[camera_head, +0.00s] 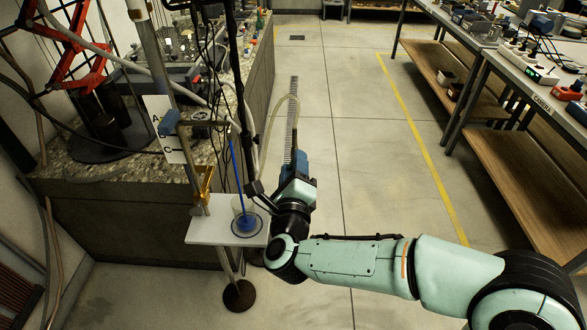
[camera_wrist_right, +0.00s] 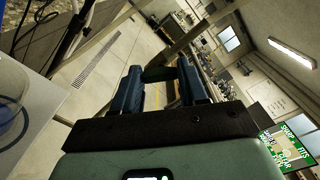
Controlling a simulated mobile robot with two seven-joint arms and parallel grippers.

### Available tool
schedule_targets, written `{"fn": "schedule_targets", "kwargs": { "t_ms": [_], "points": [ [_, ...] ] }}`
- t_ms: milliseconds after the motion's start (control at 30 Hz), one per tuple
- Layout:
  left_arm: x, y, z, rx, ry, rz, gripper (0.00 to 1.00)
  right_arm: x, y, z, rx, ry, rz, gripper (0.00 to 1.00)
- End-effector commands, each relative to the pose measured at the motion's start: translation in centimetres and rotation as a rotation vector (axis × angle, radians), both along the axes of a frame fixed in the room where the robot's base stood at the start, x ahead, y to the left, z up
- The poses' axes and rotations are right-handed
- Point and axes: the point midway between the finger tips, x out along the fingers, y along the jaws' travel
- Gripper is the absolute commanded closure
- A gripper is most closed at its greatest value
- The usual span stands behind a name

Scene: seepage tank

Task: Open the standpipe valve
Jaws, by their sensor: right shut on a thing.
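My right gripper (camera_head: 297,165) is beside the white shelf in the head view, with its arm coming in from the right. In the right wrist view its blue fingers (camera_wrist_right: 159,82) stand a little apart, with a dark green piece (camera_wrist_right: 158,74) between them. The gripper is shut on this piece, which looks like the standpipe valve's handle. A greyish-brown pipe (camera_wrist_right: 188,40) slants just beyond the fingertips. In the head view the gripper hides whatever it holds, and a pale hose (camera_head: 293,103) loops down behind it. My left gripper is not in view.
A white shelf (camera_head: 200,233) left of my gripper bears a clear cup (camera_head: 246,224) with a blue rod (camera_head: 236,165) above it. A dark tank wall (camera_head: 130,225) and thin poles stand at the left. Benches (camera_head: 520,80) line the right. The middle floor is clear.

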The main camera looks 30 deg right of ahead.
Motion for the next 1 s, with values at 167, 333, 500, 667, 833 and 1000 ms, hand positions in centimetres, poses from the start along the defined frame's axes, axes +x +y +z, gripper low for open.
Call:
{"fn": "schedule_targets", "kwargs": {
  "t_ms": [167,333,500,667,833,1000],
  "points": [
    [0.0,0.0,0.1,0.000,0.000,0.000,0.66,0.0,0.0,0.0,-0.141,0.087,-0.001,0.88],
    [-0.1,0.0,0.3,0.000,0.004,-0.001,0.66,0.0,0.0,0.0,-0.276,0.170,-0.001,0.88],
    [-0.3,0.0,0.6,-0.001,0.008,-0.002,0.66,0.0,0.0,0.0,-0.394,0.242,-0.001,0.88],
    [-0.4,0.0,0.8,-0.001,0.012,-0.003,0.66,0.0,0.0,0.0,-0.482,0.296,-0.001,0.88],
    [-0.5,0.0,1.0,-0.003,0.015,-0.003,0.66,0.0,0.0,0.0,-0.546,0.336,-0.001,0.88],
    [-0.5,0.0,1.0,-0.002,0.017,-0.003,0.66,0.0,0.0,-0.1,-0.583,0.358,-0.001,0.88]
  ]
}}
